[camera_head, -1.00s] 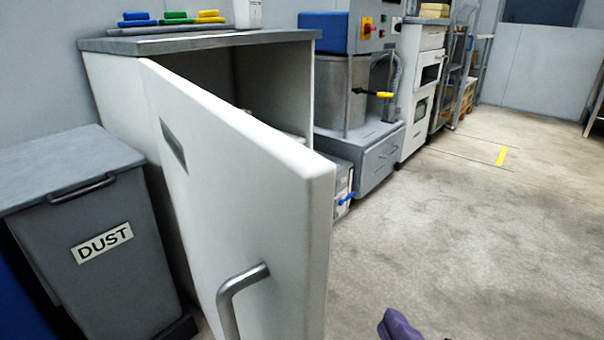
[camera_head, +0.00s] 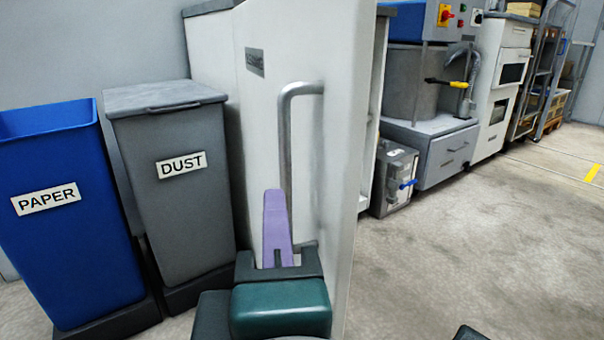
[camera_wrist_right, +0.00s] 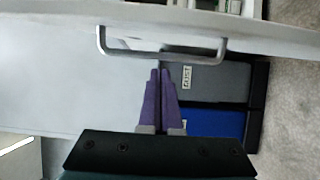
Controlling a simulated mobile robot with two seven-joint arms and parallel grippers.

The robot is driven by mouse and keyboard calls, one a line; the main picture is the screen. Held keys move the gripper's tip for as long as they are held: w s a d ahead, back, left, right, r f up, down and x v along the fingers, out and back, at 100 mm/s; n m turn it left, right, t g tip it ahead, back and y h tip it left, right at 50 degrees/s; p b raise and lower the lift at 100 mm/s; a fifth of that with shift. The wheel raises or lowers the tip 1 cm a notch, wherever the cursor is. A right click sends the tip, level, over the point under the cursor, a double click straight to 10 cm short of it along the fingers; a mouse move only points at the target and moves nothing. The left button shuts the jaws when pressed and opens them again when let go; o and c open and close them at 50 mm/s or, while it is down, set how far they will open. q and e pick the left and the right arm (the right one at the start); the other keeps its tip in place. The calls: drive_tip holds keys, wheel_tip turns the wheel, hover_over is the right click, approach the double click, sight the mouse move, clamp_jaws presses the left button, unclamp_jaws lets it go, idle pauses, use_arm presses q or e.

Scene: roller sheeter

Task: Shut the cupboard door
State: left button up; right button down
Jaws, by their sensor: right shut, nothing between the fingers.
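The white cupboard door (camera_head: 345,150) stands open, swung out from the cupboard (camera_head: 208,50), with part of the cupboard's side and edge showing behind it. A grey bar handle (camera_head: 286,120) is on the door's face; it also shows in the wrist view (camera_wrist_right: 160,55). My right gripper (camera_head: 274,195) is shut and empty, its purple fingers in front of the door close to the handle's lower part. In the wrist view the shut fingertips (camera_wrist_right: 160,72) point at the handle; I cannot tell whether they touch it.
A grey DUST bin (camera_head: 180,190) and a blue PAPER bin (camera_head: 60,220) stand left of the door. A grey machine (camera_head: 430,140) and a small grey box with a blue tap (camera_head: 395,175) stand to the right. The floor (camera_head: 480,250) at right is clear.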

sight(323, 203)
drive_tip(key=shift+w+d, duration=0.6)
drive_tip(key=shift+d, duration=0.35)
drive_tip(key=shift+w+d, duration=0.55)
drive_tip(key=shift+d, duration=0.35)
drive_tip(key=shift+d, duration=0.1)
